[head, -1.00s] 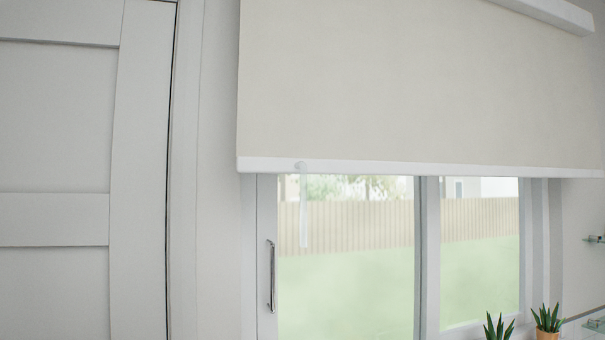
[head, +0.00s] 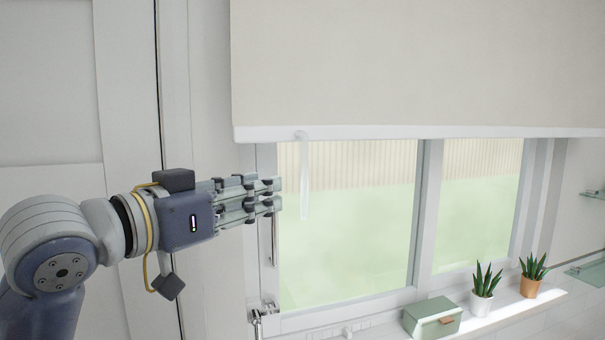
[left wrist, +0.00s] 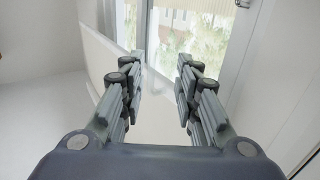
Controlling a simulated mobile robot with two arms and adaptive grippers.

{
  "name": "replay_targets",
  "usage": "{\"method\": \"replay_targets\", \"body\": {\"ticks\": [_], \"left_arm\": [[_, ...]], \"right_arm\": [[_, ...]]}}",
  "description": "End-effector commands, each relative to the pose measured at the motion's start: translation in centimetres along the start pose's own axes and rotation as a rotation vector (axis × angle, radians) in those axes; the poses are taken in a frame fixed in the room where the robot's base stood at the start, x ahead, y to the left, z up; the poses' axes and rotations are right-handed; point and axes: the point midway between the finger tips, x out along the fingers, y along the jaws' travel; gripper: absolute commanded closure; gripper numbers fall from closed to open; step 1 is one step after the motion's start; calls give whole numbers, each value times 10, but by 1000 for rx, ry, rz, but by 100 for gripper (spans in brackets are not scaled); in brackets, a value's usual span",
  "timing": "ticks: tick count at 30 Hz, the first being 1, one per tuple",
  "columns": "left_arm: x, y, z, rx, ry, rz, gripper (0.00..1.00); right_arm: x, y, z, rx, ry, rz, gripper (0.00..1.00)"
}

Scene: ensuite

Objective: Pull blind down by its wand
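The cream blind (head: 420,65) hangs over the upper part of the window, with a white bottom bar (head: 400,132). Its clear, pale wand (head: 305,182) hangs straight down from the bar near its left end. My left gripper (head: 278,196) reaches in from the left, its fingertips just left of the wand in the head view. In the left wrist view the left gripper (left wrist: 160,75) is open, its fingers apart. The blind (left wrist: 108,62) shows at the left of that view. My right gripper is not in view.
A metal window handle (head: 274,238) stands just below my left fingertips. On the sill are a green box (head: 431,317), a plant in a white pot (head: 482,303) and one in an orange pot (head: 530,286). Glass shelves (head: 590,268) are at the right.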

Motion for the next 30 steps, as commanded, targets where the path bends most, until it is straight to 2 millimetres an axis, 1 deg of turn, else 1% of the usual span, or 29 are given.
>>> {"method": "replay_targets", "body": {"ticks": [1, 2, 5, 8, 12, 14, 18, 21, 25, 30], "left_arm": [[-1, 2, -6, 5, 7, 5, 70], [0, 3, -8, 6, 9, 7, 70], [7, 4, -11, 5, 9, 11, 70], [22, 4, -12, 2, 8, 11, 70], [49, 5, -14, 1, 7, 11, 70], [61, 4, -14, 3, 7, 9, 70], [84, 4, -13, 4, 8, 9, 70], [96, 4, -12, 4, 8, 8, 70], [104, 4, -10, 5, 9, 7, 70], [106, 4, -9, 7, 10, 7, 70]], "right_arm": [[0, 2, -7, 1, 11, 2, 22], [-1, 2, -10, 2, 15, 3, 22], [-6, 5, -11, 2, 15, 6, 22], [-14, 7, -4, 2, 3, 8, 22], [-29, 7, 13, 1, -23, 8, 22], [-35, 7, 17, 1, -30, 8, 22], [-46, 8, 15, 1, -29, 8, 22], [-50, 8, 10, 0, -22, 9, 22], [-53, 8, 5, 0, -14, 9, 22], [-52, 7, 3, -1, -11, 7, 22]]}}
